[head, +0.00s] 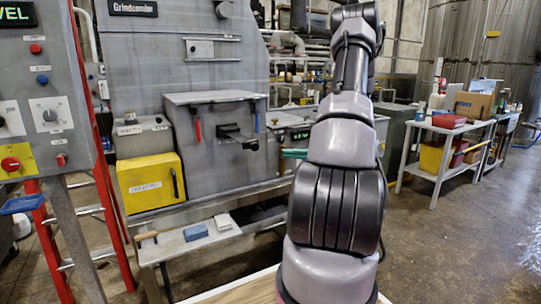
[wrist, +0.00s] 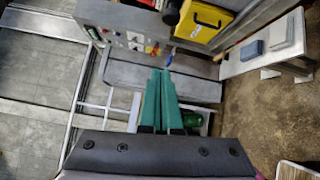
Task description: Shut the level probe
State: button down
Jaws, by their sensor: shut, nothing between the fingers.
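I cannot tell for sure which part is the level probe; no readable label names it. A grey control panel (head: 45,100) at the left of the head view has a display ending in "VEL", knobs and buttons. My gripper (wrist: 160,72) has green fingers, shut and empty, in the wrist view. In the head view its green fingers (head: 294,153) show beside my arm, which hides part of the machine's right side.
A yellow box (head: 150,183) stands left of the machine box; it also shows in the wrist view (wrist: 206,20). A low bench (head: 185,245) holds a blue block (head: 195,232). A red ladder (head: 100,150) stands at left. A cluttered table (head: 440,135) stands right. Floor between is clear.

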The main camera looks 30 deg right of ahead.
aim_at(243, 136)
jog(key=w+a, duration=0.1)
jog(key=w, duration=0.2)
jog(key=w+a+m+t, duration=0.1)
jog(key=w+a, duration=0.1)
jog(key=w, duration=0.1)
jog(key=w+a+f+m+h, duration=0.1)
jog(key=w+a, duration=0.1)
jog(key=w, duration=0.2)
jog(key=shift+f+t, duration=0.1)
jog(key=shift+t, duration=0.3)
jog(key=w, duration=1.8)
jog(key=shift+a, duration=0.25)
jog(key=shift+w+r, duration=0.1)
jog(key=shift+r, duration=0.1)
